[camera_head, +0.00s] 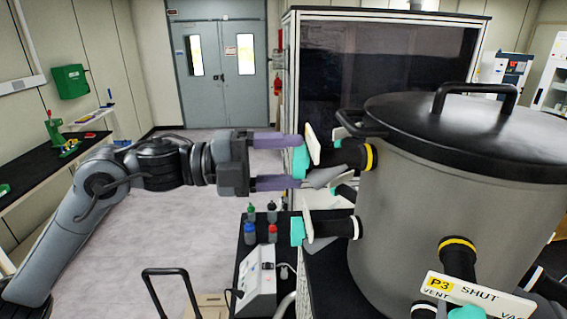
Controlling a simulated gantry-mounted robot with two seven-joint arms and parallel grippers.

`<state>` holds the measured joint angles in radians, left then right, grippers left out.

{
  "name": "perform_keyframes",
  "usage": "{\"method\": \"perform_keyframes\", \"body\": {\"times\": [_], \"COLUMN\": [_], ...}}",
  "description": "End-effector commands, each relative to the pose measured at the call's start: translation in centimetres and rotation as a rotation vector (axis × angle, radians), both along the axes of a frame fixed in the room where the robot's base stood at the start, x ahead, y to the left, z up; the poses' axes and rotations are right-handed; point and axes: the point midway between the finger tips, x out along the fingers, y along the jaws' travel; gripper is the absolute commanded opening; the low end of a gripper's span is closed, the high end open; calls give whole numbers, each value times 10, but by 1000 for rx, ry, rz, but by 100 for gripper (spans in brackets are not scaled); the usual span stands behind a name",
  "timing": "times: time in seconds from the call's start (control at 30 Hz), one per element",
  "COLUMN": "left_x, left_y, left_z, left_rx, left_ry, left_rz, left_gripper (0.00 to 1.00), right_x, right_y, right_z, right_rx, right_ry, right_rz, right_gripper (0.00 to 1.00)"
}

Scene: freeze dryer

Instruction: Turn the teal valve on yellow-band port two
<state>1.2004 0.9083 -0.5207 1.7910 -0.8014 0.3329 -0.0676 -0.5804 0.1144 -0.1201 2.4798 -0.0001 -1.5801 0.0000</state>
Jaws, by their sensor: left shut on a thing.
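The grey drum (405,215) of the freeze dryer stands at right with black ports around its side. A port with a yellow band (370,157) points left and bears a teal valve (299,166). Its white label plate (312,146) is seen nearly edge-on, so its number cannot be read. My left gripper (300,162) comes in from the left, its purple fingers above and below this teal valve, shut on it. Another yellow-band port (458,247) at the front has a plate (480,296) reading P3, VENT, SHUT. My right gripper is not in view.
A white-band port (355,227) with a teal valve (297,231) sits just below the held one. Small bottles (272,233) and a white instrument (256,280) stand on a black table below. A black lid with a handle (475,92) tops the drum. Open floor lies left.

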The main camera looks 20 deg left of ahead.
Motion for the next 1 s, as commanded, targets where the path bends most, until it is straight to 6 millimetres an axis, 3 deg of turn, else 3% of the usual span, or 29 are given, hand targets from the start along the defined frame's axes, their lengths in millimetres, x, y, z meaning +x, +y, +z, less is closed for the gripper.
{"method": "perform_keyframes", "body": {"times": [0.43,0.47,0.6,1.0], "left_x": [0,0,0,-2], "left_y": [0,0,0,5], "left_z": [0,0,0,-1], "left_rx": [4,4,4,4], "left_ry": [-9,-9,-8,-8], "left_rz": [0,0,0,2], "left_gripper": [34,68,89,90], "right_x": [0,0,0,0], "right_y": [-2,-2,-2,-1], "right_z": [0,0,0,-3], "right_rx": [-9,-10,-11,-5], "right_ry": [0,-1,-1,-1], "right_rz": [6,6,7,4], "right_gripper": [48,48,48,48]}}
